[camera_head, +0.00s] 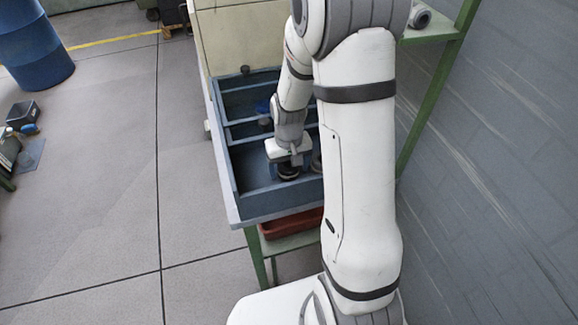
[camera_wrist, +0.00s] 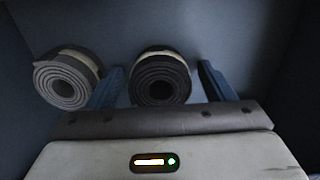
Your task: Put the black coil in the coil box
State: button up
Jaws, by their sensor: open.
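The black coil (camera_wrist: 160,78) is a dark rolled strip lying on the blue-grey floor of a compartment. In the wrist view it sits between the two blue fingers of my gripper (camera_wrist: 164,88), which are apart on either side of it. In the head view my gripper (camera_head: 289,166) reaches down into the front compartment of the blue box (camera_head: 252,214), and the black coil (camera_head: 287,177) shows just below it. A grey coil (camera_wrist: 66,80) lies to the left, outside the left finger. I cannot tell which container is the coil box.
The blue box has several compartments with raised dividers (camera_head: 245,130). A red tray (camera_head: 291,222) is below it. A green-framed rack (camera_head: 428,100) stands to the right along the grey wall. A blue barrel (camera_head: 33,45) is at the far left; the floor between is open.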

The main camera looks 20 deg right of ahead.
notch_tip(320, 180, up, 12)
jog(key=s+a+r+t, duration=0.1)
jog(key=s+r, duration=0.3)
jog(key=s, duration=0.4)
jog(key=s+r+t, duration=0.1)
jog(key=s+r, duration=0.3)
jog(key=s, duration=0.4)
jog(key=shift+a+t, duration=0.3)
jog(key=shift+a, duration=0.1)
jog(key=shift+r, duration=0.1)
